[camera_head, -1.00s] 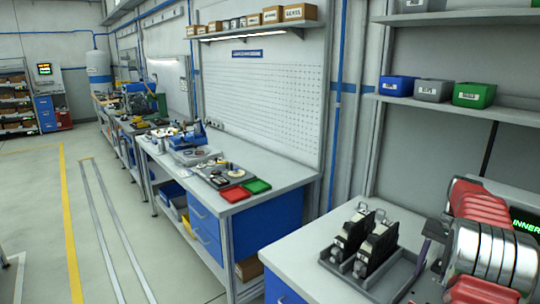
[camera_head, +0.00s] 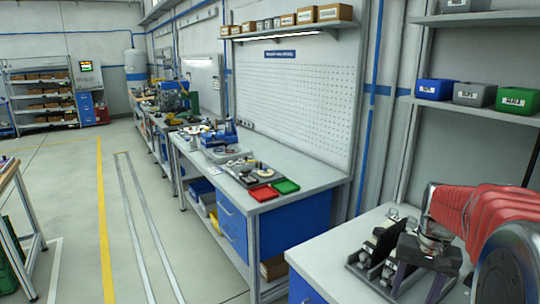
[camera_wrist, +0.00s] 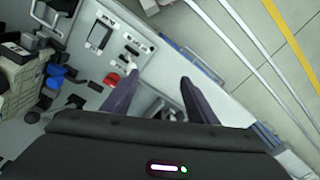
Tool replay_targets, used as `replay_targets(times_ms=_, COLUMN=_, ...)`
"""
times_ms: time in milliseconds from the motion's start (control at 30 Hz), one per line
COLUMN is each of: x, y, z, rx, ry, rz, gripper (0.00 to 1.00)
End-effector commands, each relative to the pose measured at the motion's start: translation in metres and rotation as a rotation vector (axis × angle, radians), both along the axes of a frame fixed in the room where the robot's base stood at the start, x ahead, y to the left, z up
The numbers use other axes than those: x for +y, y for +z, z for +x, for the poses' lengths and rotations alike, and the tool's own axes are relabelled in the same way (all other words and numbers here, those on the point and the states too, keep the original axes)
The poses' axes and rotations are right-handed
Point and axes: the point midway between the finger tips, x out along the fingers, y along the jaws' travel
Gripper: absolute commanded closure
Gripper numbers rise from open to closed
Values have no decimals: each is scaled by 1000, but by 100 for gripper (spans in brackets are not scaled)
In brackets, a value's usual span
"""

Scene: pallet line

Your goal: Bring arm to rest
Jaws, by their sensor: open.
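My arm, with red covers (camera_head: 490,210), reaches in from the right edge in the head view. My gripper (camera_head: 418,272) points down in front of the near right bench and partly hides the black devices (camera_head: 378,245) on their grey tray (camera_head: 356,270). In the wrist view my gripper (camera_wrist: 157,82) shows two dark fingers spread apart. No object is held between them. I cannot tell its exact height above the bench.
The near bench (camera_head: 318,262) stands at the lower right, below shelves with blue, grey and green bins (camera_head: 474,94). A long workbench (camera_head: 310,178) with red and green trays runs along the wall. Open floor with a yellow line (camera_head: 104,215) lies to the left.

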Motion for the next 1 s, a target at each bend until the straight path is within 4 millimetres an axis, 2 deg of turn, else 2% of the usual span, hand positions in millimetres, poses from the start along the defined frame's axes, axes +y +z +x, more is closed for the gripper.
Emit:
replay_targets(times_ms=100, x=27, y=7, z=-11, rx=-32, ry=51, rz=-23, gripper=47)
replay_targets(times_ms=500, x=103, y=19, z=-53, rx=-136, ry=211, rz=-88, gripper=47)
replay_targets(times_ms=1000, x=181, y=22, z=-114, rx=-272, ry=399, rz=-141, gripper=47)
